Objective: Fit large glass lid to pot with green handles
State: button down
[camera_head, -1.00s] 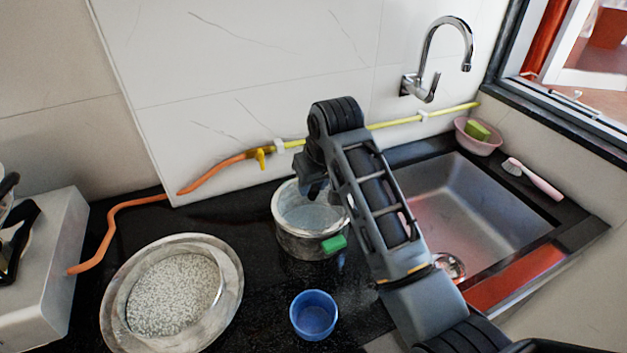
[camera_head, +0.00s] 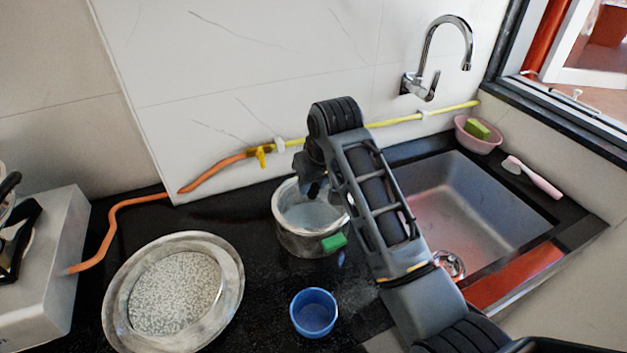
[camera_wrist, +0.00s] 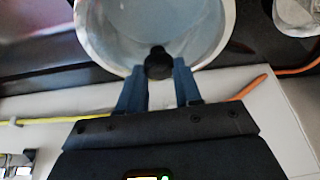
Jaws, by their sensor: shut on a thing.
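The metal pot (camera_head: 300,241) stands on the black counter, left of the sink; one green handle (camera_head: 333,243) faces the front right. My gripper (camera_head: 314,188) is over the pot's back part, partly hidden by my arm. In the wrist view my blue gripper fingers (camera_wrist: 160,85) are shut on a black knob (camera_wrist: 158,62), which I take for the large glass lid's knob. Clear glass and a pale round rim (camera_wrist: 227,35) show around it. I cannot tell the lid's edge from the pot's rim, nor whether the lid rests on the pot.
A blue cup (camera_head: 313,312) stands in front of the pot. A wide metal pan (camera_head: 232,270) with speckled contents is at the left, near a stove (camera_head: 50,240). The sink (camera_head: 470,205) lies right. An orange and yellow hose (camera_head: 215,174) runs along the back wall.

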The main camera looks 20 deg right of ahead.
jog(key=shift+f, duration=0.1)
dwell(0.5)
jog(key=c, duration=0.7)
grip_release()
jog(key=shift+f, duration=0.1)
jog(key=b+v, duration=0.1)
jog(key=v, duration=0.7)
jog(key=shift+d, duration=0.1)
